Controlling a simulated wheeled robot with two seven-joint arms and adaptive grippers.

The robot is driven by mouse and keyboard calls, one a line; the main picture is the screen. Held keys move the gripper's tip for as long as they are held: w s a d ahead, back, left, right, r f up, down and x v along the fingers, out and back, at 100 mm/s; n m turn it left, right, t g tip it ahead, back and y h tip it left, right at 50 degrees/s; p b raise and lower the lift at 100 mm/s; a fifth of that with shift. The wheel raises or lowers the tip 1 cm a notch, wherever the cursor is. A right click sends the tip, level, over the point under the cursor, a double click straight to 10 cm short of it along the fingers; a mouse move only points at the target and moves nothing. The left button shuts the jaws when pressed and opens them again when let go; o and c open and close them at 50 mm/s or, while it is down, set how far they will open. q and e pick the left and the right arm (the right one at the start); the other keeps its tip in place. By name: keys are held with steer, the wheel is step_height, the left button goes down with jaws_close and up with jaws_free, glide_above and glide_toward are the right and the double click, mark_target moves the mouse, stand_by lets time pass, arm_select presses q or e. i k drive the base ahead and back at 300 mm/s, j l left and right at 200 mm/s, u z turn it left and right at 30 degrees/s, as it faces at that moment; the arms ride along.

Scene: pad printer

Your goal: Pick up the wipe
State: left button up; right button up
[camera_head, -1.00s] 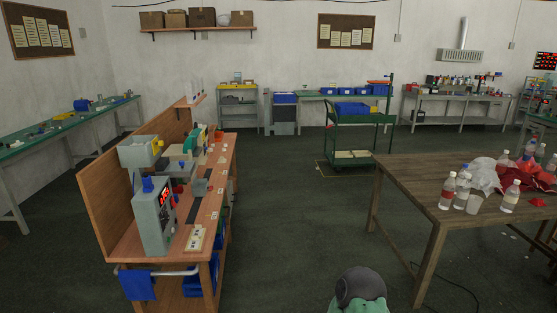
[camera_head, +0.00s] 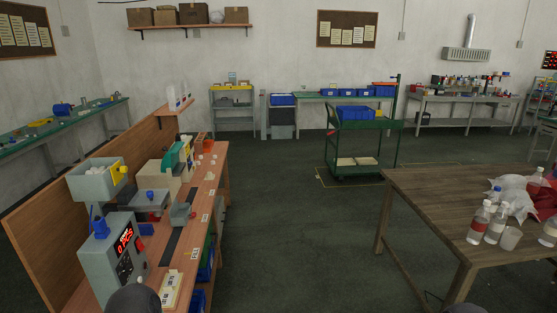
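No wipe can be made out in the view now. The near end of the wooden bench (camera_head: 217,175), where a blue cloth hung on a rail a second ago, is cut off by the bottom edge. The pad printer's grey control box (camera_head: 121,262) with a red display stands at the bench's near end. Neither of my grippers is in view; only dark rounded parts of mine show at the bottom edge.
A wooden table (camera_head: 437,202) with bottles (camera_head: 479,222), a cup (camera_head: 510,238) and crumpled bags stands at the right. A green cart (camera_head: 363,127) with a blue bin (camera_head: 355,112) stands farther back. The floor (camera_head: 290,235) between bench and table is clear.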

mark_target(210, 176)
steer(key=i, duration=2.95)
steer(key=i+l, duration=0.1)
steer(key=i, duration=2.9)
steer(key=i+u, duration=0.1)
steer(key=u, duration=0.35)
steer(key=i+u, duration=0.1)
steer(key=u, duration=0.35)
steer(key=i+u, duration=0.1)
steer(key=u, duration=0.35)
steer(key=i+l+u, duration=0.1)
steer(key=u, duration=0.35)
